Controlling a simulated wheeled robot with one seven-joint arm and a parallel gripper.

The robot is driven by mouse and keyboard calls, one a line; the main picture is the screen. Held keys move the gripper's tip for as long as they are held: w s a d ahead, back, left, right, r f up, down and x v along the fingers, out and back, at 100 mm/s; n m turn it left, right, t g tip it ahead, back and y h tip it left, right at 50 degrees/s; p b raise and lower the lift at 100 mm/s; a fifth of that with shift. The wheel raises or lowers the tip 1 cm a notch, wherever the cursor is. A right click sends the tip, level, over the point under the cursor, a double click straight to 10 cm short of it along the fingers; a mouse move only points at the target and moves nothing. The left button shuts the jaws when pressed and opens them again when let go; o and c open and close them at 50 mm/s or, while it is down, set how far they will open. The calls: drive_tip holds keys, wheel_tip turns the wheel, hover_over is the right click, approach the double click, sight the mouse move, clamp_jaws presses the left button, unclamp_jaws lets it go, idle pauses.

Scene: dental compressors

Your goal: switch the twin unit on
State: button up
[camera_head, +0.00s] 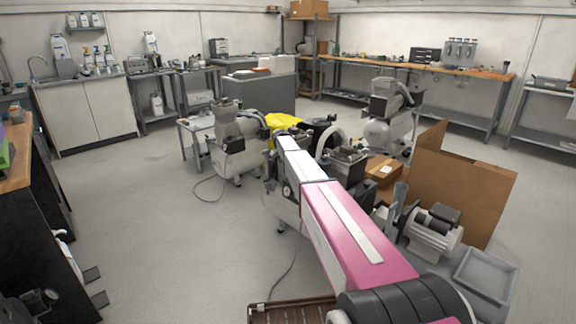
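Several dental compressors stand on the floor ahead. One pale grey compressor with a tank and motor head (234,142) is left of my arm. Another (389,112) stands farther back to the right. Dark machine parts (347,160) show just right of my arm, partly hidden by it. I cannot tell which of these is the twin unit, and no switch is readable at this size. My pink and white arm reaches forward among the machines. My gripper cannot be made out; the arm's far end hides it.
A yellow cloth or bag (283,121) lies behind my arm. An open cardboard box (465,185), a loose motor (434,232) and a grey tray (484,276) crowd the right. A dark bench (45,220) edges the left. The left-centre floor is clear except for a cable.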

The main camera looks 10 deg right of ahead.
drive_tip(key=shift+w, duration=0.1)
drive_tip(key=c, duration=0.6)
drive_tip(key=w+d+r+n+g+y, duration=0.1)
drive_tip(key=d+n+g, duration=0.1)
drive_tip(key=n, duration=0.7)
drive_tip(key=w+d+r+n+g+y, duration=0.1)
drive_tip(key=w+d+n+y, duration=0.1)
drive_tip(key=n, duration=0.7)
drive_tip(key=f, duration=1.2)
drive_tip(key=shift+s+a+f, duration=0.1)
drive_tip(key=shift+s+f, duration=0.1)
clamp_jaws()
